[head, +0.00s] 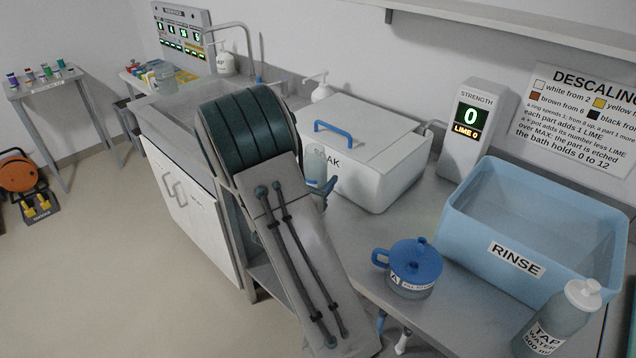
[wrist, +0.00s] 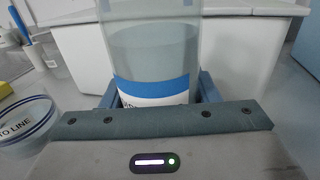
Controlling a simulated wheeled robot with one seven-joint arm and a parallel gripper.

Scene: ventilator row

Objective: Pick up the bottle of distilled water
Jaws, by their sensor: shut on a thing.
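My gripper (wrist: 155,95) is shut on a clear bottle (wrist: 155,50) that holds clear liquid. The bottle stands upright between the blue fingers and has a white label with a blue band; its lettering is mostly hidden by my gripper, so I cannot read it as distilled water. In the head view my arm hides most of my gripper (head: 322,190), and a little of the clear bottle (head: 315,166) shows in front of the white SOAK box. I cannot tell whether its base touches the counter.
The SOAK box (head: 372,165) with a blue handle is close behind. A blue-lidded pot (head: 410,270), the blue RINSE tub (head: 515,262) and a TAP WATER bottle (head: 557,325) are to the right. A "TO LINE" cup (wrist: 25,122) is left of my gripper in the wrist view.

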